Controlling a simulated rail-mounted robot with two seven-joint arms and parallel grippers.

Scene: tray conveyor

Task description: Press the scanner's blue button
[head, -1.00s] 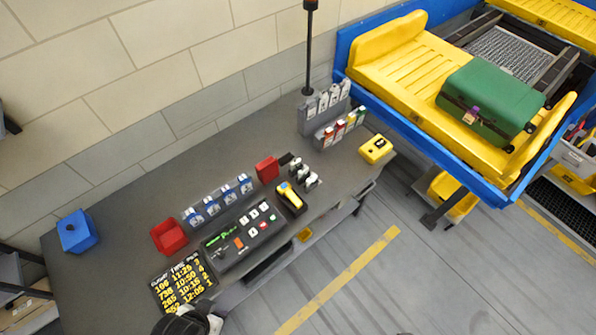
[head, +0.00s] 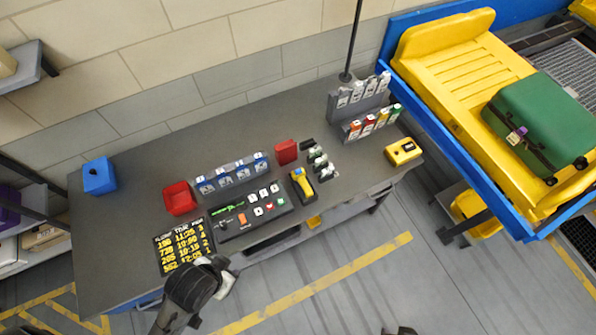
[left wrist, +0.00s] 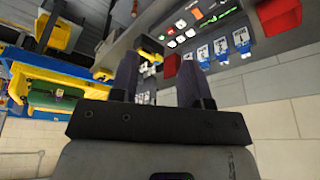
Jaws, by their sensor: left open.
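The scanner (head: 302,185) is a yellow and black handheld unit lying on the grey desk, at the right end of the button panel (head: 262,209). The yellow scanner (left wrist: 150,50) shows beyond the fingertips there. My right gripper is not in view.
The desk (head: 135,215) holds a red bin (head: 180,198), blue-labelled holders (head: 232,175), a red block (head: 286,152), small stamps (head: 320,163) and a yellow box (head: 403,151). A schedule board (head: 183,246) lies near my left arm. A conveyor tray (head: 455,85) carries a green suitcase (head: 540,121).

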